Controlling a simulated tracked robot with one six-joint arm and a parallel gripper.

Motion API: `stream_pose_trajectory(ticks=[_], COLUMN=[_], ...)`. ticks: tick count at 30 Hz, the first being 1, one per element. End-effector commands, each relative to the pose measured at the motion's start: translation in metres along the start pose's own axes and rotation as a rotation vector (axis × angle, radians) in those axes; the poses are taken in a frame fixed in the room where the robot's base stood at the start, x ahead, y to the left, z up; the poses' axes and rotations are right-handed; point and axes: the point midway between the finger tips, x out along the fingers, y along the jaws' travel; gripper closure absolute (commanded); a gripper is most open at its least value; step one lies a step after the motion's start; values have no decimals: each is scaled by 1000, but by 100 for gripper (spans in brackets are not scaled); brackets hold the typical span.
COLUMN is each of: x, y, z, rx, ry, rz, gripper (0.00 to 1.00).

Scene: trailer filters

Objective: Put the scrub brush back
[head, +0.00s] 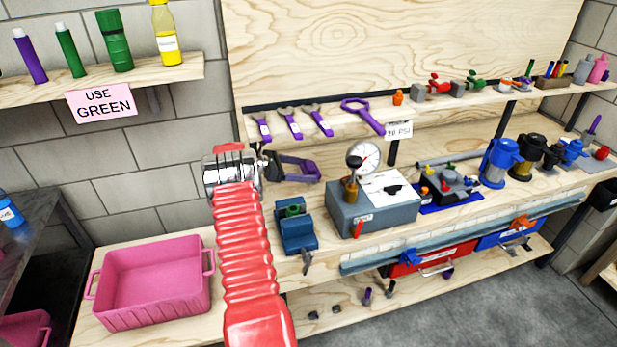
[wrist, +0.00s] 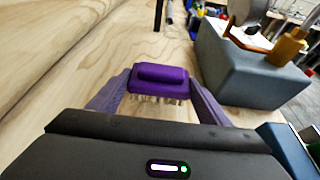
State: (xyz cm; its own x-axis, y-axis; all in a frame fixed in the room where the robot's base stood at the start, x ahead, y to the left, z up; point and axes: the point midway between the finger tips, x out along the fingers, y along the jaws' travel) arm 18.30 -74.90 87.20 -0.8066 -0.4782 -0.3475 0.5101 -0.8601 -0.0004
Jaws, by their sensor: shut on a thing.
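The scrub brush (wrist: 160,78) is a small purple block with a raised handle and pale bristles on its underside. In the wrist view my gripper (wrist: 160,84) is shut on it, with one purple finger at each end. In the head view my gripper (head: 303,168) is over the back left of the wooden workbench (head: 430,145), below the hanging purple wrenches. The brush is hard to separate from the purple fingers there. I cannot tell whether the bristles touch the bench.
A grey gauge box (head: 373,210) stands close to the right of my gripper. A blue vise (head: 295,232) is in front. Purple wrenches (head: 290,122) line the shelf above. A pink tub (head: 155,280) sits lower left. Bare bench shows left of the brush in the wrist view.

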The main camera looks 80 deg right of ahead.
Motion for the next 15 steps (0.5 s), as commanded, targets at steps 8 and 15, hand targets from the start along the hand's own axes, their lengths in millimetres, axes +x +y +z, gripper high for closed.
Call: stream_pose_trajectory(ticks=[8,15], x=[20,26], y=[0,0], z=[-11,-28], rx=[-4,1], ry=[0,0], rz=[-1,0], gripper=[56,56])
